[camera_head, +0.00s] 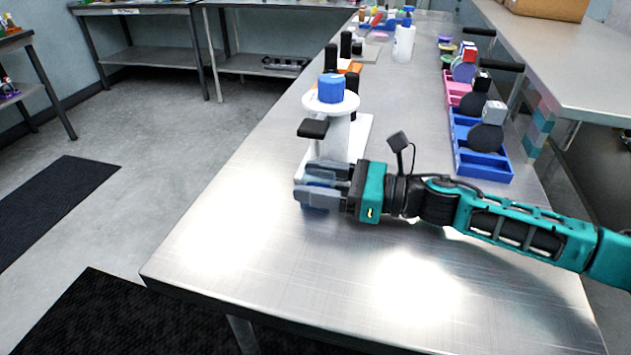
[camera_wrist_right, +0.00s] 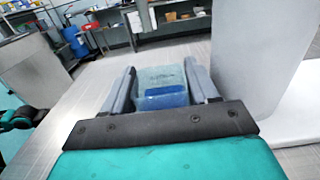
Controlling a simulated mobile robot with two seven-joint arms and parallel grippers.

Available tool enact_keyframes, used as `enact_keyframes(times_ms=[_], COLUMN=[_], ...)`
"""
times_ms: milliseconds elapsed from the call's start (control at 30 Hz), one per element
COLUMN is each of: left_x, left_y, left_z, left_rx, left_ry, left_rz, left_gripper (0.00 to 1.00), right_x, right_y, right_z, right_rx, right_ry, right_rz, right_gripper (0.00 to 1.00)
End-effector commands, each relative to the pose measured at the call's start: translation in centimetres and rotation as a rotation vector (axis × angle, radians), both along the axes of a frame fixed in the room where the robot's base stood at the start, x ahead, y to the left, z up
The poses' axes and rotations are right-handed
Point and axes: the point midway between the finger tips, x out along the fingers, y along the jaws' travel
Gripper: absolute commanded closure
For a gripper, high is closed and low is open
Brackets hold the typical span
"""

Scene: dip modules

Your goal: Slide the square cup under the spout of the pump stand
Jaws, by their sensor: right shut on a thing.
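The pump stand (camera_head: 338,136) is white with a blue cap and stands on a white base plate near the left edge of the table. Its black spout (camera_head: 312,128) points toward the near left. My right gripper (camera_head: 323,186) is shut on the translucent blue square cup (camera_head: 318,184), near the front of the stand and below the spout in the picture. The fingers hide much of the cup. In the right wrist view the cup (camera_wrist_right: 161,88) sits between both fingers, with darker blue inside it. Whether it stands on the base plate I cannot tell. My left gripper is not in view.
Blue trays (camera_head: 482,165) and a pink tray (camera_head: 457,92) with dark discs and cubes line the table's right side. Black-topped items (camera_head: 346,45) and a white bottle (camera_head: 403,45) stand farther back. The near part of the metal table (camera_head: 300,260) is clear.

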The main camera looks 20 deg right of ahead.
Motion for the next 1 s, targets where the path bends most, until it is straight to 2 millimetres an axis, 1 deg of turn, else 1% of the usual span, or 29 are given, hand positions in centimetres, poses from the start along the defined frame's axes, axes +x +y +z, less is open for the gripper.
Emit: enact_keyframes(times_ms=[133,167,433,800,1000], left_x=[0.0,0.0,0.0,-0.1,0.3], left_y=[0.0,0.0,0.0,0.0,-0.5], left_z=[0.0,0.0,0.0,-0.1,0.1], left_rx=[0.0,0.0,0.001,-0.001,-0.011], left_ry=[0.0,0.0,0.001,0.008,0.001], left_rz=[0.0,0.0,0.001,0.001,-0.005], left_gripper=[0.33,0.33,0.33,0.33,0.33], right_x=[0.0,0.0,0.0,0.0,-1.5], right_y=[0.0,0.0,0.0,0.0,-2.3], right_z=[0.0,0.0,0.0,0.0,-0.3], right_rx=[0.0,0.0,0.0,0.0,-0.004], right_ry=[0.0,0.0,0.0,0.0,0.004], right_rz=[0.0,0.0,-0.001,-0.001,-0.002], right_gripper=[0.7,0.38,0.12,0.11,0.11])
